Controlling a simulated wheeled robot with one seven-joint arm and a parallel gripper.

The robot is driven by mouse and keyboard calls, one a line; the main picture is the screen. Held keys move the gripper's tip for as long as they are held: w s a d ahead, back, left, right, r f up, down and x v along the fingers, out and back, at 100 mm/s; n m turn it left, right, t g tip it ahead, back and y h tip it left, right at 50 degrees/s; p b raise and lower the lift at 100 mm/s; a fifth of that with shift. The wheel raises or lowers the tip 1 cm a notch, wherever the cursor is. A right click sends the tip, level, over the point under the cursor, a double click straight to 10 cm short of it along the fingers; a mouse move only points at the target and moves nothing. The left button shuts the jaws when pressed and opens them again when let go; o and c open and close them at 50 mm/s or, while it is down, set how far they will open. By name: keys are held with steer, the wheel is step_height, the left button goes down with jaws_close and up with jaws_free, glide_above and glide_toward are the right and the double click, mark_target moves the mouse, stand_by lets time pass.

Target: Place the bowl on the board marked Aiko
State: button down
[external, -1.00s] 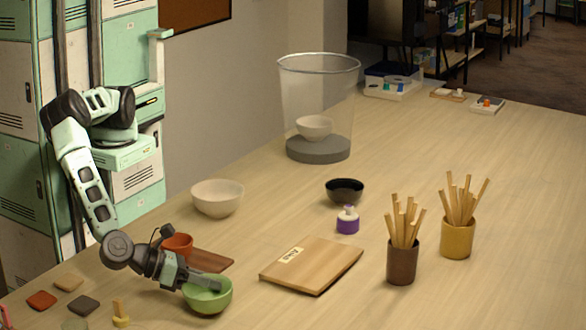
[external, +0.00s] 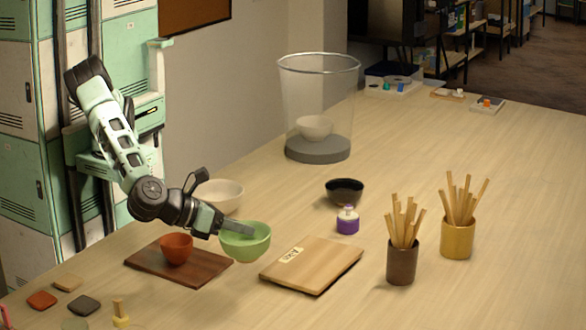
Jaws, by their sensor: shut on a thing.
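A light wooden board (external: 318,266) lies on the table, with a label reading Aiko near its upper left corner. My gripper (external: 240,231) is shut on the green bowl (external: 248,247), by its rim. The green bowl is upright, just left of the Aiko board's upper left corner, and seems to be held above the table. Other bowls are in view: a cream bowl (external: 223,192) partly hidden behind my arm, a black bowl (external: 345,190), a white bowl (external: 316,127) inside a clear cylinder, and a small terracotta bowl (external: 176,249) on a dark board (external: 205,272).
A purple-and-white bottle (external: 348,220) stands just behind the Aiko board. A brown cup (external: 401,263) and a yellow cup (external: 458,238) of wooden sticks stand to its right. The clear cylinder (external: 335,90) stands farther back. The Aiko board's top is bare apart from its label.

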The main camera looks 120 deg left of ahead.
steer(key=w+a+r+n+g+y+b, duration=0.1)
steer(key=w+a+n+g, duration=0.1)
steer(key=a, duration=0.7)
steer(key=w+a+r+n+g+y, duration=0.1)
steer(key=w+a, duration=0.2)
steer(key=a, duration=0.5)
steer(key=p, duration=0.1)
glide_above(302, 254)
step_height(302, 254, down, 5)
steer(key=shift+s+a+f+p, duration=0.1)
steer(key=shift+f+p, duration=0.45)
steer(key=shift+f, duration=1.9)
steer(key=c, duration=1.4)
jaws_free()
steer(key=shift+f, duration=0.15)
